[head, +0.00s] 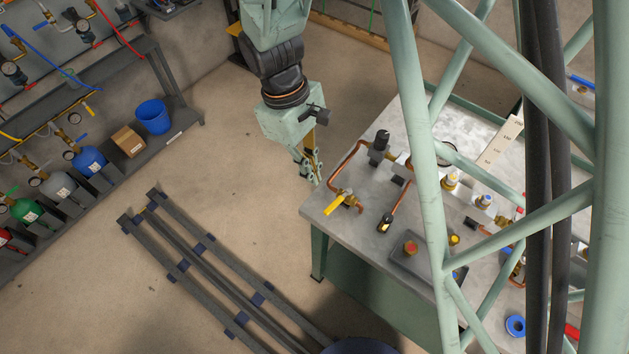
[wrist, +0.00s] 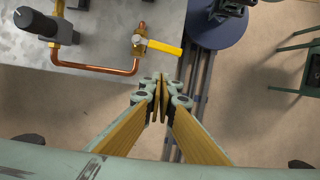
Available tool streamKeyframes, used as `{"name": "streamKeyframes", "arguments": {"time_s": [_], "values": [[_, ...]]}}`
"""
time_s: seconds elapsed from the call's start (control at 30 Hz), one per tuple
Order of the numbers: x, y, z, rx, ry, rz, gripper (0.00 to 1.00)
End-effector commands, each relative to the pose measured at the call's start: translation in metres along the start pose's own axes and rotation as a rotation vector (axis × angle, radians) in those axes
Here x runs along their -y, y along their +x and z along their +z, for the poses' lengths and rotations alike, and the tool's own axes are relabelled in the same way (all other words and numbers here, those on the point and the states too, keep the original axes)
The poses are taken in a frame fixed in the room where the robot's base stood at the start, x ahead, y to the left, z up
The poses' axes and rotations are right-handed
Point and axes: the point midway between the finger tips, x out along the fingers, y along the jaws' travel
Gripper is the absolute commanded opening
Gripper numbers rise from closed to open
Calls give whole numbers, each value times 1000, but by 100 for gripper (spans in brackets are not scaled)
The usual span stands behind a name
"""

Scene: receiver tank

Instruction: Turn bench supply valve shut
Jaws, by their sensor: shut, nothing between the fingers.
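The bench supply valve, a brass body with a yellow lever (head: 334,204), sits at the near left corner of the grey bench. The lever (wrist: 163,47) points right in the wrist view, its tip by the bench edge, and looks crosswise to the copper pipe entering the valve from below. My gripper (head: 313,174) is above and beside the bench's left edge, apart from the lever. In the wrist view my gripper (wrist: 160,84) has its fingertips together, empty, just below the lever in the picture.
A copper pipe (wrist: 98,69) runs from the valve to a black-knobbed fitting (wrist: 52,27). More fittings and a grey box (head: 405,262) crowd the bench (head: 325,228). Floor rails (head: 205,262) lie to the left.

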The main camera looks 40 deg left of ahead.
Motion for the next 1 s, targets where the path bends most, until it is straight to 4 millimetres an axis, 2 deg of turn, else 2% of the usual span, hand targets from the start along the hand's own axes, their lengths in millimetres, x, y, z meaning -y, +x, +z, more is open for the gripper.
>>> {"name": "streamKeyframes", "arguments": {"time_s": [0.2, 0.4, 1.0], "values": [[-2, -28, 0, -2, 0, 2, 0], [-2, -42, 0, -2, 0, 1, 0], [-3, -44, -1, 6, 2, -1, 0]]}}
